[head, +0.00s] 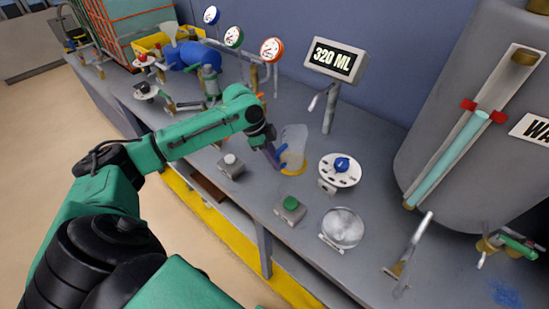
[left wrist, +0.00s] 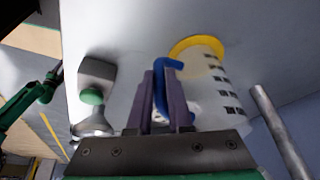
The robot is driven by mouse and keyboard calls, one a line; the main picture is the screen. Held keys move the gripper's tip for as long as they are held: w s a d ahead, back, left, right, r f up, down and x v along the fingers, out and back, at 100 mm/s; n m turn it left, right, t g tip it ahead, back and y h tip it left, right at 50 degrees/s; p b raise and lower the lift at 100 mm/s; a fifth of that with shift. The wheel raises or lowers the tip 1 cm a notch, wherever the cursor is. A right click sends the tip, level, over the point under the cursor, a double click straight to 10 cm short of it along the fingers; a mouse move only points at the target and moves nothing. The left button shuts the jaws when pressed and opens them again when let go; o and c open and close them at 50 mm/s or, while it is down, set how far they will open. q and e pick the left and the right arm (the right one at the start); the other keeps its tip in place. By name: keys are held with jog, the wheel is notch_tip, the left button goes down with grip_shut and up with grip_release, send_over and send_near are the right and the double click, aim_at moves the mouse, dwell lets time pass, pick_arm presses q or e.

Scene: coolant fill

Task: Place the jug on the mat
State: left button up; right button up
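The jug (head: 293,143) is a translucent beaker with a blue handle and dark markings, which show in the left wrist view (left wrist: 212,85). It looks upright. A yellow round mat (head: 295,170) shows around its foot, also in the left wrist view (left wrist: 181,47); whether the foot touches it I cannot tell. My left gripper (head: 276,157) is at the jug's handle. In the left wrist view its two fingers (left wrist: 161,95) stand on either side of the blue handle and look shut on it. A green arm with a dark end shows small at that view's left; its fingers are unclear.
A dial with a blue knob (head: 341,168) stands right of the jug. A green button box (head: 290,208), a round silver plate (head: 342,228) and a grey button box (head: 231,165) sit near the front edge. A "320 ML" display (head: 335,61) stands behind. A large tank (head: 450,110) fills the right.

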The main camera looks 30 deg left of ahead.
pick_arm(q)
jog(key=o, duration=0.4)
jog(key=shift+c, duration=0.2)
jog(key=v, duration=1.2)
jog(key=shift+b, duration=0.4)
jog(key=shift+s, duration=0.1)
